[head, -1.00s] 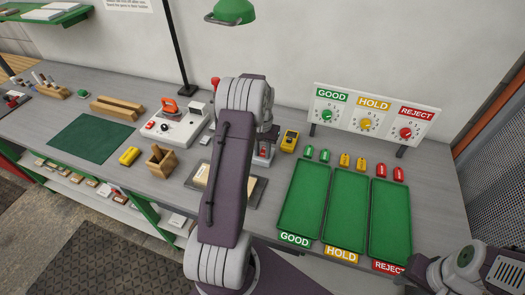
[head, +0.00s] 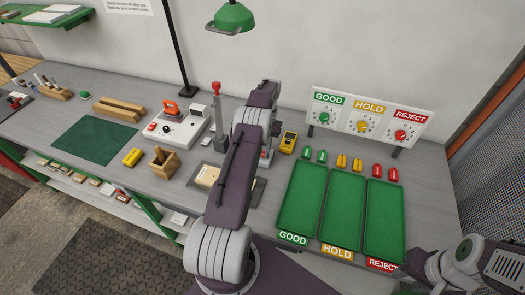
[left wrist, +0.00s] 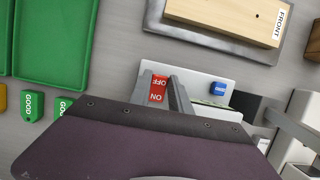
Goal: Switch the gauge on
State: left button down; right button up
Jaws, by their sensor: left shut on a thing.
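The gauge (left wrist: 205,78) is a pale unit with a red rocker switch (left wrist: 158,90) marked OFF and ON and a blue button (left wrist: 219,88). Which side of the rocker is pressed I cannot tell. In the head view my left arm hides most of the gauge and the gripper. Only my right arm shows at the bottom right; its gripper is out of view.
A wooden block marked FRONT (left wrist: 230,18) lies on a grey plate near the gauge. A yellow meter (head: 288,142) stands to the right. Green trays (head: 302,205) and a tall red-topped stand (head: 217,115) flank the arm.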

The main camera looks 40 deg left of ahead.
pick_arm(q)
jog(key=c, duration=1.2)
grip_release()
jog(key=shift+w+d, duration=0.1)
jog(key=shift+r+t+p, duration=0.1)
jog(key=shift+t+p, duration=0.2)
jog(key=shift+p, duration=0.05)
